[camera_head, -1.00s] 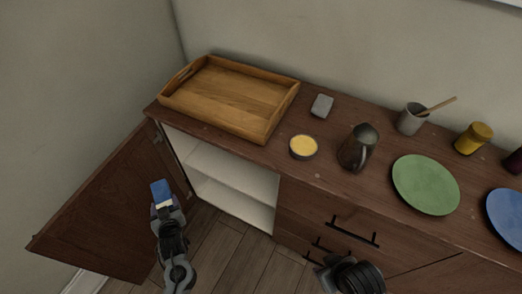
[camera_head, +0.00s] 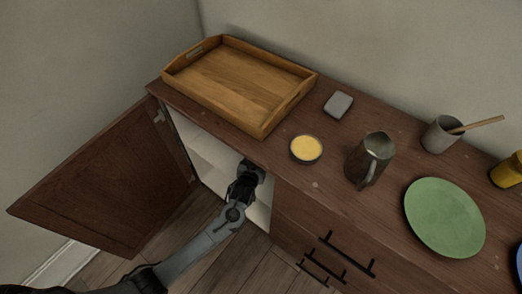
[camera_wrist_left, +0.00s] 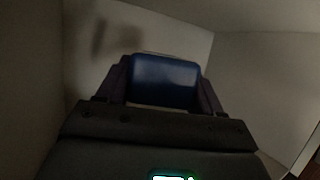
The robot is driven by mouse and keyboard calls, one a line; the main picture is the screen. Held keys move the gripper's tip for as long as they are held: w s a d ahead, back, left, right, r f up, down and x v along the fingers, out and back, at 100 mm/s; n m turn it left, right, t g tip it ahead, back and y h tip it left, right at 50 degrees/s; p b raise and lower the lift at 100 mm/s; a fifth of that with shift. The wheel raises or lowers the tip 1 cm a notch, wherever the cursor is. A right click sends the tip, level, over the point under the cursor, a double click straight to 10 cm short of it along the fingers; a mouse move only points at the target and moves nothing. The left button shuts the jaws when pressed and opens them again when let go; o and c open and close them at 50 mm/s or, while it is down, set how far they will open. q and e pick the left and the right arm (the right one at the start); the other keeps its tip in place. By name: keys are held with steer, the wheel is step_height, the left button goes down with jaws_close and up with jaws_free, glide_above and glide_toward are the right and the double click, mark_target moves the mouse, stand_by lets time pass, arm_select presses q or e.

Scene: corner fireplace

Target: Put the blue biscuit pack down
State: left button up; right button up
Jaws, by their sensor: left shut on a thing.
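The blue biscuit pack (camera_wrist_left: 165,80) is between the two fingers of my left gripper (camera_wrist_left: 163,84) in the left wrist view. The gripper is shut on it. White cabinet walls surround it there. In the head view my left arm reaches into the open cabinet (camera_head: 205,168) under the countertop. The fingers and the pack are hidden there behind the wrist and the counter edge. I cannot tell whether the pack touches a shelf. My right gripper is not in view.
The cabinet door (camera_head: 105,185) stands open at the left. On the countertop are a wooden tray (camera_head: 235,85), a grey block (camera_head: 338,104), a yellow-filled bowl (camera_head: 306,149), a dark jug (camera_head: 368,160), a grey cup with a stick (camera_head: 441,135), and a green plate (camera_head: 444,217). Black drawer handles (camera_head: 346,254) stick out.

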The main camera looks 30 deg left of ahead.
arm_select(q)
steer(key=b, duration=0.6)
glide_above(236, 165)
step_height(236, 165, down, 7)
step_height(236, 165, down, 4)
steer(key=b, duration=0.3)
steer(key=shift+s, duration=0.1)
steer(key=shift+r, duration=0.1)
steer(key=shift+f, duration=0.2)
steer(key=o, duration=1.1)
steer(key=shift+o, duration=0.2)
steer(key=shift+r, duration=0.1)
